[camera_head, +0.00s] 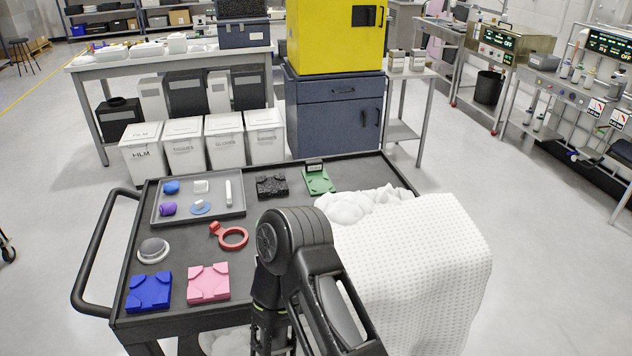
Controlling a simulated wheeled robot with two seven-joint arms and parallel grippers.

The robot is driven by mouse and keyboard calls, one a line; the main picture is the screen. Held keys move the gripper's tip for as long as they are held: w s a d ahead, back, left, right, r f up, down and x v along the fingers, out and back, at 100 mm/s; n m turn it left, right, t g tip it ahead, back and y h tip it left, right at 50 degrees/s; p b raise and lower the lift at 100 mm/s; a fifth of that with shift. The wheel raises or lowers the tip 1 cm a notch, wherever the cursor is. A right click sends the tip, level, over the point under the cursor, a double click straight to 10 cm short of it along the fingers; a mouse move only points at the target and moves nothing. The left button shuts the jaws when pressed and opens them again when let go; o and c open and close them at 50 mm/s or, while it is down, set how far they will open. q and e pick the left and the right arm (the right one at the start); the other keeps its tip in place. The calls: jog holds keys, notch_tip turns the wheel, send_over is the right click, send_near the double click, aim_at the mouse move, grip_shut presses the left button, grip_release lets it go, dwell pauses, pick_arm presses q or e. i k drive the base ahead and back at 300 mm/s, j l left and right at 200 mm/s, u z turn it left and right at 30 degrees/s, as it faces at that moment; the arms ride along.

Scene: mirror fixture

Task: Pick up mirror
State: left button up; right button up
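On the black cart, a grey tray (233,209) at the back left holds several small pieces: a blue one (171,187), a purple one (168,209), a white block (201,187), a white stick (228,192) and a pale blue disc (201,207). I cannot tell for sure which thing is the mirror; the pale disc may be it. One black arm of mine, which looks like the right, rises at the bottom middle. Its gripper (272,338) points down at the cart's front edge, cut off by the frame, its fingertips hidden. My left gripper is not in view.
The cart also bears a red ring with a handle (231,237), a grey dome on a white ring (153,250), and blue (149,292), pink (208,283), black (271,186) and green (318,182) fixtures. White cloth (420,265) drapes its right side.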

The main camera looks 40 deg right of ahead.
aim_at(151, 248)
jog(key=i+j, duration=0.3)
jog(key=i, duration=0.15)
jog(key=i+j, duration=0.25)
jog(key=i, duration=0.2)
jog(key=z, duration=1.95)
